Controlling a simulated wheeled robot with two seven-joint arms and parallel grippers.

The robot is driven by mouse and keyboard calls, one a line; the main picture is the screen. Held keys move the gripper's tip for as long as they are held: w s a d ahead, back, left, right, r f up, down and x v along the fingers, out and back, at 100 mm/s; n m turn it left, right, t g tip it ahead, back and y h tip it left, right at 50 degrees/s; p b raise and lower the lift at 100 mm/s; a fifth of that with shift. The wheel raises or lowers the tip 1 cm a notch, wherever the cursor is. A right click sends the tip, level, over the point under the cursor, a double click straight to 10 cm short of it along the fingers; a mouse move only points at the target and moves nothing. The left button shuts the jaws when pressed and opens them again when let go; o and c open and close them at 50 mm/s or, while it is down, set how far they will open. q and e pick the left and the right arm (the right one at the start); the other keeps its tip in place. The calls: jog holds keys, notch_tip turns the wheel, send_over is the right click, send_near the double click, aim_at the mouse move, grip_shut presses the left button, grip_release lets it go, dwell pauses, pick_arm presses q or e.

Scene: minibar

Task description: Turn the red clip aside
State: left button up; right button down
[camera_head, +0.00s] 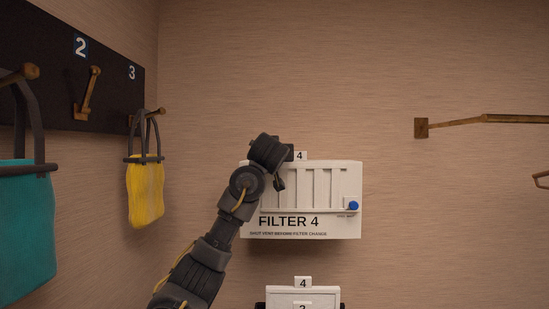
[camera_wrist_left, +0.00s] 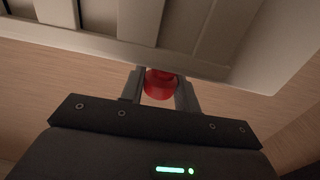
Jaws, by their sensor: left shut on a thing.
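A white filter box (camera_head: 252,206) marked "FILTER 4" is mounted on the wall in the head view. My left arm reaches up from below to its upper left corner. My left gripper (camera_head: 280,183) hides that part of the box, and the red clip is not visible in the head view. In the left wrist view, the red clip (camera_wrist_left: 159,85) sits between the two fingers of my left gripper (camera_wrist_left: 160,92), at the edge of the box (camera_wrist_left: 190,62). The fingers are shut on it. My right gripper is not in view.
A blue knob (camera_head: 353,206) is at the box's lower right. A white numbered stack (camera_head: 303,294) stands below. Yellow (camera_head: 146,190) and teal (camera_head: 25,225) bags hang from hooks at left. The wall between box and rail is clear.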

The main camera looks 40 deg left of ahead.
pick_arm(q)
jog(key=m+h, duration=0.1)
jog(key=m+t+h+b, duration=0.1)
jog(key=h, duration=0.1)
jog(key=m+t+h, duration=0.1)
jog(key=shift+d+f+h+b, duration=0.15)
jog(key=shift+f+h+b, duration=0.1)
jog(key=shift+h+b, duration=0.05)
jog(key=m+h+b, duration=0.2)
jog(key=h+b, duration=0.1)
jog(key=m+t+h+b, duration=0.1)
jog(key=m+h+b, duration=0.1)
jog(key=m+h, duration=0.1)
jog(key=shift+h+b, duration=0.4)
jog(key=shift+h, duration=0.4)
jog(key=shift+r+m+h+b, duration=0.1)
jog(key=shift+m+h+b, duration=0.3)
jog(key=shift+m+h, duration=0.55)
jog(key=shift+r+m+g+h+b, duration=0.15)
jog(key=shift+m+g+h, duration=0.2)
jog(key=shift+h, duration=0.45)
jog(key=shift+f+m+g+h+b, duration=0.15)
jog(key=shift+m+g+h, duration=0.2)
jog(key=shift+h, duration=0.4)
jog(key=shift+r+m+h, duration=0.1)
jog(key=shift+m+h, duration=0.15)
jog(key=shift+h, duration=0.05)
jog(key=o, duration=0.9)
jog(key=shift+o, duration=0.2)
jog(key=shift+s, duration=0.1)
